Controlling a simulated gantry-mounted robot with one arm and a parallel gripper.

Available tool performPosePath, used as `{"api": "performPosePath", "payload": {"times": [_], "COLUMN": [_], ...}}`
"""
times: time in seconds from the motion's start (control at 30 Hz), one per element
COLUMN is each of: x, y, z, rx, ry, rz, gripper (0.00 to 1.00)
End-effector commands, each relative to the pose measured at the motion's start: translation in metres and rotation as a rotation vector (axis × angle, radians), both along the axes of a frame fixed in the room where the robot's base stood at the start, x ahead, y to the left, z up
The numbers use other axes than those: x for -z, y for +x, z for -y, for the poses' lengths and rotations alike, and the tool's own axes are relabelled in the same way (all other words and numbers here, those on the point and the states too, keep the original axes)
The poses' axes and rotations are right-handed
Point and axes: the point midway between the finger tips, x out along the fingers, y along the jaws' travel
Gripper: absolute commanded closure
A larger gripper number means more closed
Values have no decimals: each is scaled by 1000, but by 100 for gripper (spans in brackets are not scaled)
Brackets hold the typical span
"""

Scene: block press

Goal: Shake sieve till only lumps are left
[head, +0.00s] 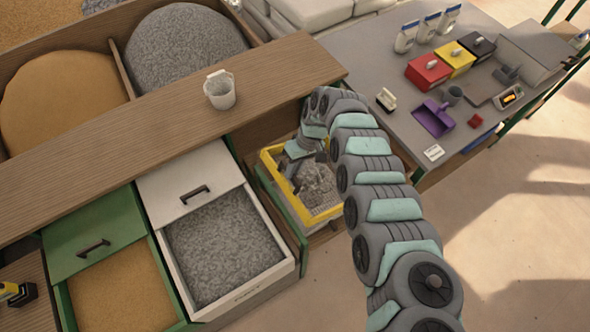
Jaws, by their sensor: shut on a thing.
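The sieve has a yellow rectangular frame (273,172) and sits at the end of my arm, over an open compartment beside the white drawer. Grey material (318,182) lies inside the frame, uneven and clumpy; single lumps are too small to tell apart from finer stuff. My gripper (298,150) reaches down at the sieve's upper edge and is shut on the sieve. Its fingertips are mostly hidden by my wrist. My arm covers part of the sieve's right side. What lies beneath the sieve is hidden.
A white drawer of grey gravel (222,246) and a green drawer of sand (122,290) stand open at left.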

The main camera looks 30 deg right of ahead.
Motion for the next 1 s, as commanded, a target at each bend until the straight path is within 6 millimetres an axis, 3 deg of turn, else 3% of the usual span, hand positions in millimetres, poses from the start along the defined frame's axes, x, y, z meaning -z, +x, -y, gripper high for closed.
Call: {"api": "performPosePath", "payload": {"times": [0.27,0.57,0.77,1.0], "x": [0,-1,-24,-69], "y": [0,0,-1,0], "z": [0,1,11,28], "rx": [0,0,2,2], "ry": [-1,-1,-2,-3], "rz": [0,-1,-1,2], "gripper": [64,64,64,64]}}
